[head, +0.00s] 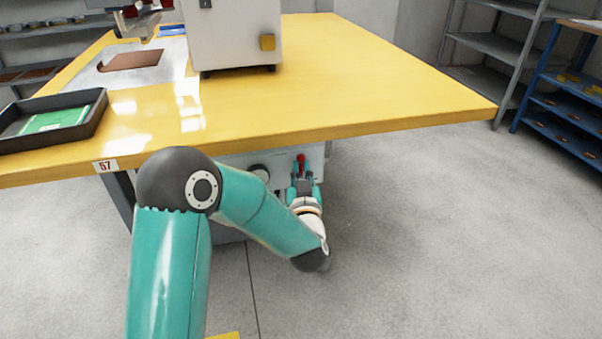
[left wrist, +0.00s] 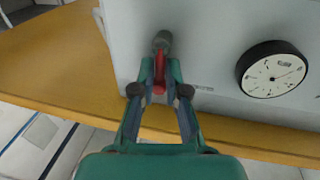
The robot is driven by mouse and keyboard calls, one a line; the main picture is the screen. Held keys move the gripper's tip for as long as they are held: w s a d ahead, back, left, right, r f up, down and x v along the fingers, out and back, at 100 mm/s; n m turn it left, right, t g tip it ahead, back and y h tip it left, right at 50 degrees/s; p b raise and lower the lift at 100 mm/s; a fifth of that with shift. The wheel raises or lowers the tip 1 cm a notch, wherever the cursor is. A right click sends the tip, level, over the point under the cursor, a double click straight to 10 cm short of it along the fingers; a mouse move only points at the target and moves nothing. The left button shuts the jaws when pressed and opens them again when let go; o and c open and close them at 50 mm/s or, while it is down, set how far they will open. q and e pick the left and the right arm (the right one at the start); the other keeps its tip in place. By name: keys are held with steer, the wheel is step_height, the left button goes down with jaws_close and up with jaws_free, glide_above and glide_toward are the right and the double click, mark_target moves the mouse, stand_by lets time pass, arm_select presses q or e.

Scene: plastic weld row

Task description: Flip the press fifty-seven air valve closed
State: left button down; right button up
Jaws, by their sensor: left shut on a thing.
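The air valve has a red lever (left wrist: 159,73) on a grey round pivot (left wrist: 162,40), set on a pale panel below the yellow table. In the head view the red lever (head: 301,158) shows at the panel, just under the table's edge. My left gripper (head: 305,180) reaches under the table to it. In the left wrist view my left gripper (left wrist: 160,77) is shut on the red lever, with a finger on either side of it. The lever lies in line with the fingers. My right gripper is not in view.
A black-rimmed gauge (left wrist: 272,69) is on the same panel beside the valve. The yellow table (head: 400,95) overhangs the panel and bears a number 57 label (head: 105,165), a black tray (head: 98,108) and the press (head: 232,35). The floor to the right is clear.

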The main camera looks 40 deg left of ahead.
arm_select(q)
steer(key=c, duration=1.2)
jaws_free()
steer(key=shift+r, duration=0.45)
steer(key=shift+f, duration=0.1)
steer(key=shift+s+d+f, duration=0.15)
steer(key=shift+s+d, duration=0.25)
steer(key=v, duration=1)
steer(key=shift+s+d, duration=0.2)
steer(key=shift+s, duration=0.1)
